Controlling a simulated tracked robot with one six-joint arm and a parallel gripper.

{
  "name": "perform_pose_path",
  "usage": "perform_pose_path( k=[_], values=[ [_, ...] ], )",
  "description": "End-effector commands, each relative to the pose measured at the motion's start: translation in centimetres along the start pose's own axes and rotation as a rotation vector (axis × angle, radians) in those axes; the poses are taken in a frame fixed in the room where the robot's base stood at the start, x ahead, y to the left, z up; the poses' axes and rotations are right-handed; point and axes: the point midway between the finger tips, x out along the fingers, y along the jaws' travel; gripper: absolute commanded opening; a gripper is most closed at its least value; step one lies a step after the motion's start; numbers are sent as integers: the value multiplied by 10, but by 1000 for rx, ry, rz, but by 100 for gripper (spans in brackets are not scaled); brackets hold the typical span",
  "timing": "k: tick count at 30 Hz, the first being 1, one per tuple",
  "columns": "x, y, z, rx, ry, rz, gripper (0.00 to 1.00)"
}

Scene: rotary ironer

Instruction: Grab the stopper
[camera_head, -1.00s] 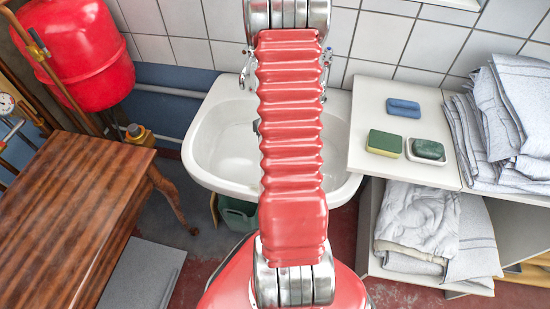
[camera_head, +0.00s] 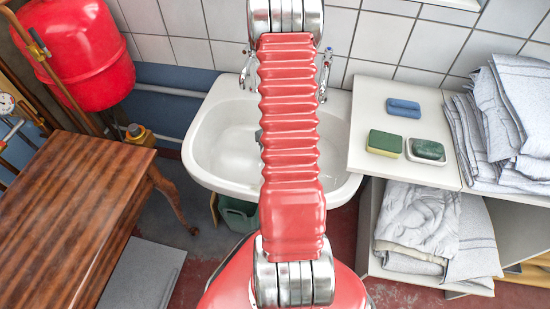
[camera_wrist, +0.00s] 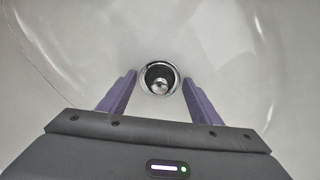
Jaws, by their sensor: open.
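A round metal fitting with a dark centre and a shiny knob, which looks like the stopper (camera_wrist: 160,84) in its drain, shows in the wrist view on the pale basin floor. My gripper (camera_wrist: 159,77) is open, its two purple fingers to the left and right of the fitting in the picture. Nothing is between the fingers that I can tell is touched. I cannot tell the height of the fingertips above it. In the head view the white sink (camera_head: 222,145) is partly hidden behind my red arm, which also hides my gripper.
Metal taps (camera_head: 325,72) stand at the sink's back. To the right, a white shelf top (camera_head: 372,110) bears a blue sponge (camera_head: 403,108), a green-and-yellow sponge (camera_head: 384,143), a soap dish (camera_head: 426,152) and folded cloths (camera_head: 505,115). A wooden table (camera_head: 75,210) stands at the left.

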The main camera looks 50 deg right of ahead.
Motion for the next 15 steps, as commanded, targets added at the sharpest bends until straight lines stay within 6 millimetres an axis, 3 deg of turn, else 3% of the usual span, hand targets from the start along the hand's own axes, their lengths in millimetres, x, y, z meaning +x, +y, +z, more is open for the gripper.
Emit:
perform_pose_path(
  k=[15],
  values=[
    [0, 0, 0, 1, 0, 0, 57]
  ],
)
